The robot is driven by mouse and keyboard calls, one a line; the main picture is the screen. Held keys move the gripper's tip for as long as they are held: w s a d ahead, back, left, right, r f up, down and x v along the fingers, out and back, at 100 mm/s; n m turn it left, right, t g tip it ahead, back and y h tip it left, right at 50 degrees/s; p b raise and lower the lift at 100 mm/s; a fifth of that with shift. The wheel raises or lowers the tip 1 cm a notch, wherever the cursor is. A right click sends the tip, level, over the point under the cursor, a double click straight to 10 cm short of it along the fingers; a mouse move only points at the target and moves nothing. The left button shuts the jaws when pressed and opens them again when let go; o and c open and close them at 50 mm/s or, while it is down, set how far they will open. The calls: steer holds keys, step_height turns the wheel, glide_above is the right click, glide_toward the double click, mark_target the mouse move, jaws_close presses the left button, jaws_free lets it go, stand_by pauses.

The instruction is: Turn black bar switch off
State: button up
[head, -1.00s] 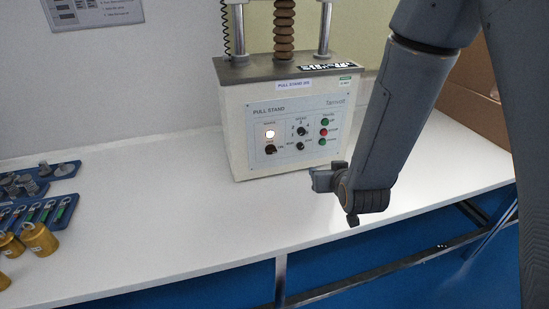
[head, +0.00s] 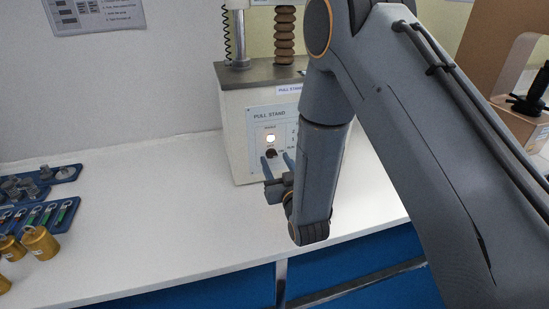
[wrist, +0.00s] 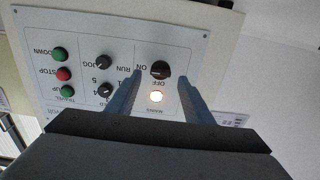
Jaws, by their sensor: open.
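The black bar switch (head: 271,153) is on the front panel of the pull stand (head: 236,110), below a lit white lamp (head: 270,139). In the wrist view, which shows the panel upside down, the switch (wrist: 160,69) sits between OFF and ON labels, with the glowing lamp (wrist: 156,97) beside it. My gripper (head: 272,160) is open in front of the panel, its two fingers pointing at the switch. In the wrist view the gripper's fingers (wrist: 158,80) lie on either side of the switch. I cannot tell whether they touch the panel.
Other panel knobs (wrist: 103,62) and green and red buttons (wrist: 64,74) are close by. Gold weights (head: 40,243) and blue trays (head: 42,176) are at the left of the white bench (head: 150,235). The bench between them is clear.

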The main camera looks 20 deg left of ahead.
steer(key=shift+x, duration=0.85)
steer(key=c, duration=1)
steer(key=shift+c, duration=0.2)
